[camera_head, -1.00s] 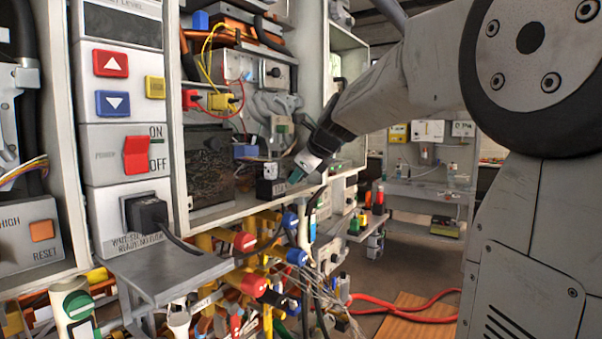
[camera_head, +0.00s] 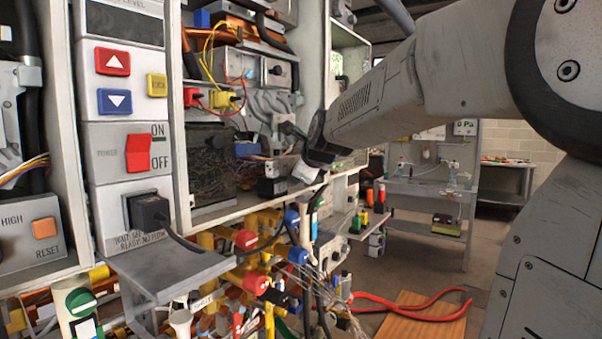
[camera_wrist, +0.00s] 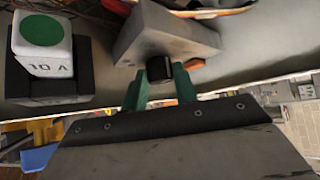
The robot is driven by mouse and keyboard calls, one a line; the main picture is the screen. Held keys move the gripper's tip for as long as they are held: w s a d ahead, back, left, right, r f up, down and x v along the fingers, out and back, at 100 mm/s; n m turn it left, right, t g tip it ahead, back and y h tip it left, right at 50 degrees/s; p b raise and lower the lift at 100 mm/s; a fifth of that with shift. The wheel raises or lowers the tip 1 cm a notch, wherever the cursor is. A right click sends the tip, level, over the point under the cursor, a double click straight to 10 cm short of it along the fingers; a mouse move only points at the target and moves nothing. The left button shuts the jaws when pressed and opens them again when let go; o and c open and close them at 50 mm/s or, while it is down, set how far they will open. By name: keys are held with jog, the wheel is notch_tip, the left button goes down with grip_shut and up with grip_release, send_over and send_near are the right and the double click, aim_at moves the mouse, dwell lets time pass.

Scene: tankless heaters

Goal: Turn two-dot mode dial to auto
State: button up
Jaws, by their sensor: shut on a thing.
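In the wrist view a small black knob (camera_wrist: 159,68) sticks out from the near face of a grey box (camera_wrist: 168,33). My gripper (camera_wrist: 160,90) has its two green fingers on either side of the knob, shut on it. The knob's pointer, dots and any mode lettering cannot be seen, so its setting cannot be told. In the head view my gripper's wrist end (camera_head: 306,171) is at the front edge of the shelf. The fingers and knob are hidden there.
Below the shelf edge (camera_head: 255,207) are coloured valves and cables. A red power switch (camera_head: 138,153) and a plugged-in cord (camera_head: 150,212) are at the left.

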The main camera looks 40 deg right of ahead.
jog(key=o, duration=1)
jog(key=v, duration=0.7)
jog(key=shift+s+r, duration=0.25)
jog(key=shift+s, duration=0.05)
